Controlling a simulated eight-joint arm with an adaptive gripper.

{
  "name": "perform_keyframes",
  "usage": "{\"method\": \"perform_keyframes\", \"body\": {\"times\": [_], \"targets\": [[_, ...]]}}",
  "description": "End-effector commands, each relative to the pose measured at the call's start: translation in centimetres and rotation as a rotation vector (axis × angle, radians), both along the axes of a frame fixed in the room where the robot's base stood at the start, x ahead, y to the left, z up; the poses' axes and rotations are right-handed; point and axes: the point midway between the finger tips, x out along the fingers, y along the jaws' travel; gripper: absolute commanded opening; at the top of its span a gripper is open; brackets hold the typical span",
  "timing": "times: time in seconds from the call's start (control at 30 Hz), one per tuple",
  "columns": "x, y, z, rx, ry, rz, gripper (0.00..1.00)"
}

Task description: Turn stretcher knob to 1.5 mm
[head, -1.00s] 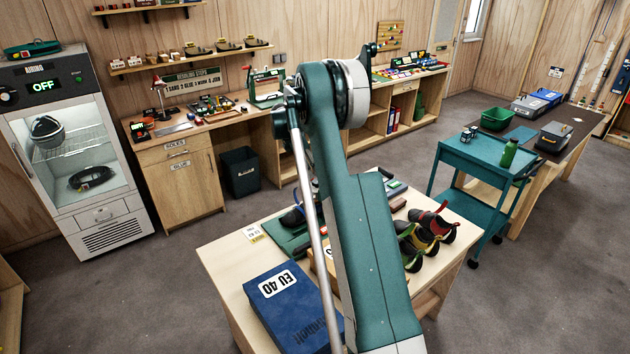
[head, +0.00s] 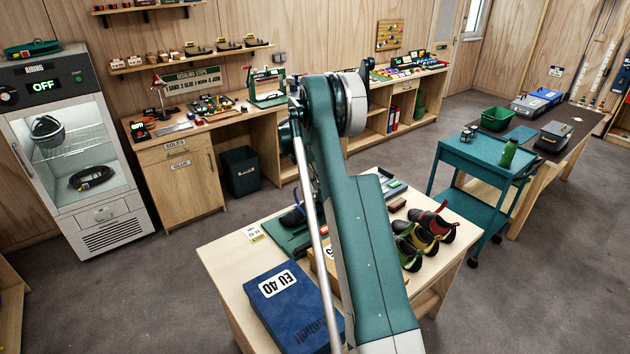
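A green base (head: 284,238) with a dark shoe (head: 293,217) on it stands on the near wooden table, partly behind my arm. It may be the stretcher, but I cannot tell for sure. No knob or millimetre scale can be made out, and my arm covers much of that spot. My arm rises from the bottom of the head view and bends at the top. My gripper does not show; the arm links hide whatever is beyond them.
The near table (head: 228,262) also holds a blue EU 40 box (head: 295,310) and several climbing shoes (head: 428,232). A teal trolley (head: 478,160) stands to the right. A wooden bench (head: 225,118) and a lit cabinet (head: 85,150) line the back. Grey floor is clear around the table.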

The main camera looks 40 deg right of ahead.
Motion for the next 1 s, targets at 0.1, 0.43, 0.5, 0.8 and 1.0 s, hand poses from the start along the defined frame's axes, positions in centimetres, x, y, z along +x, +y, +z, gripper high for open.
{"method": "perform_keyframes", "body": {"times": [0.1, 0.43, 0.5, 0.8, 1.0], "targets": [[-0.07, -0.25, -0.57, 0.000, 0.000, 0.000, 0.35], [-0.09, -0.31, -0.82, 0.000, 0.000, 0.000, 0.35], [-0.09, -0.30, -0.81, 0.000, 0.000, 0.000, 0.28], [-0.09, -0.29, -0.82, 0.000, 0.001, -0.004, 0.16], [-0.04, -0.29, -0.88, 0.001, 0.001, -0.035, 0.16]]}}
